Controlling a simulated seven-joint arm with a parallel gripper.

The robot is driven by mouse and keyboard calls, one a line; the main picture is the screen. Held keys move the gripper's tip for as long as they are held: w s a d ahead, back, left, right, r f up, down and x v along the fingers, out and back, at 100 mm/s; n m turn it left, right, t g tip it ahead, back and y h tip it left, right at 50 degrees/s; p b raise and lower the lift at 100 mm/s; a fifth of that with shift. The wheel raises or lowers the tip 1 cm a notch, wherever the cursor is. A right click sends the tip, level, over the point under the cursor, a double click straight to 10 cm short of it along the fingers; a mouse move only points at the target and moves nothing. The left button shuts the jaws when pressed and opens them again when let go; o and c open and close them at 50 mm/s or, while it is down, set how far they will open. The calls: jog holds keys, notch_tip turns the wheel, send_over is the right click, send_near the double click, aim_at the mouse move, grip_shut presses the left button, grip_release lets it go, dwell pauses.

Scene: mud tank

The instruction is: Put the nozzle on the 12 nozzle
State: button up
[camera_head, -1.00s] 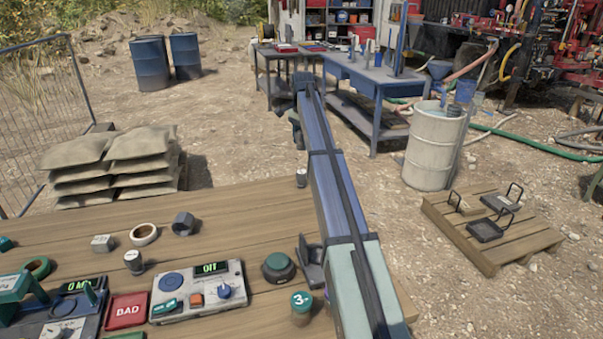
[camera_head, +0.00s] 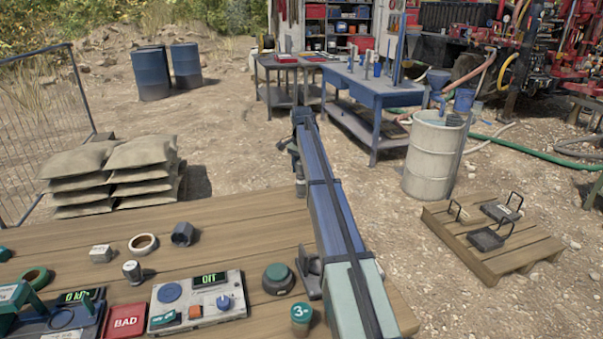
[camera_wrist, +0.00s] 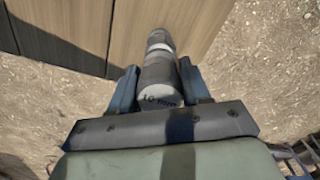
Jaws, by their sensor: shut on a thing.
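My gripper (camera_wrist: 160,92) is shut on a dark grey cylindrical nozzle (camera_wrist: 160,78); its near end face bears lettering that looks like "10 mm". In the wrist view, a second grey piece with a pale band (camera_wrist: 158,42) lies in line beyond the held nozzle, by the table's edge. I cannot tell whether the two touch, and no "12" is readable. In the head view, my gripper (camera_head: 296,150) is at the table's far edge, just above a small grey upright piece (camera_head: 301,189). The held nozzle is mostly hidden there by my arm.
The wooden table (camera_head: 230,225) carries a grey hex piece (camera_head: 183,234), a tape ring (camera_head: 143,244), a small cylinder (camera_head: 132,272), a control box (camera_head: 197,300) and a green-topped knob (camera_head: 278,278). Sandbags (camera_head: 112,175) are stacked beyond it. Bare ground lies past the far edge.

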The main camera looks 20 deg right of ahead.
jog(key=shift+f, duration=0.7)
jog(key=shift+f, duration=0.15)
jog(key=o, duration=1.1)
notch_tip(320, 180, up, 12)
jog(key=shift+r, duration=0.15)
